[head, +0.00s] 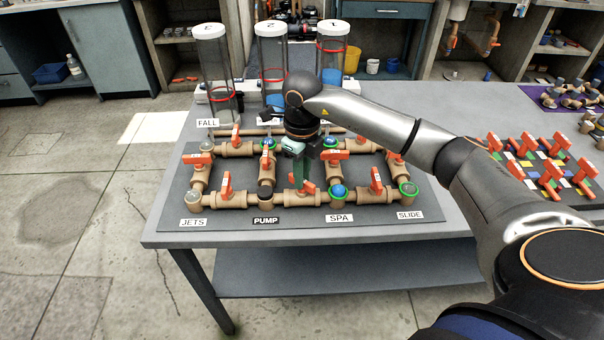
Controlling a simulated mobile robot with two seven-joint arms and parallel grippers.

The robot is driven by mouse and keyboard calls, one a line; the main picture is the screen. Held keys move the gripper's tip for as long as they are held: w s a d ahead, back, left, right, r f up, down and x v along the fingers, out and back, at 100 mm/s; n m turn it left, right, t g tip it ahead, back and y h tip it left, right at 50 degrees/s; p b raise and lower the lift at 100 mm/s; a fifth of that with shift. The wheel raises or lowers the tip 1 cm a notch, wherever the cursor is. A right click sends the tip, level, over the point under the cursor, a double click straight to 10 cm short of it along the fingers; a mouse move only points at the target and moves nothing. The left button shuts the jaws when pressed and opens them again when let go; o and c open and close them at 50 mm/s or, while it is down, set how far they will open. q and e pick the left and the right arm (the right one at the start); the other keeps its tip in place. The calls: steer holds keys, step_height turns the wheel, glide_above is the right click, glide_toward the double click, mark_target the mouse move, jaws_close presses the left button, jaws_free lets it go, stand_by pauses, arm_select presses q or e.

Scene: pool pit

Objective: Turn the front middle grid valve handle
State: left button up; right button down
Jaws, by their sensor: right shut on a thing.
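The pipe grid of tan pipes with orange valve handles lies on a dark board (420,212) on the grey table. The front middle valve handle (309,187) is orange and sits on the front pipe between the PUMP and SPA labels. My right gripper (302,182) reaches down from above onto this handle and is shut on it. The fingers hide part of the handle. The front left handle (227,186) and the front right handle (376,182) stand on the same front pipe, apart from my gripper. My left gripper is not in view.
Three clear tubes with white caps (271,29) stand behind the grid. A rack of spare orange valves (545,170) lies to the right, beside my right arm. A purple mat (545,97) with fittings is at the far right. The table's front left is clear.

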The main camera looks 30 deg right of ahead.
steer(key=m, duration=0.5)
steer(key=shift+m+p, duration=0.3)
steer(key=shift+m, duration=0.1)
steer(key=shift+m+p, duration=0.35)
steer(key=shift+m, duration=1.85)
steer(key=c, duration=0.9)
jaws_free()
step_height(320, 180, up, 13)
steer(key=shift+f+b, duration=0.2)
steer(key=shift+b, duration=0.3)
steer(key=shift+a, duration=0.1)
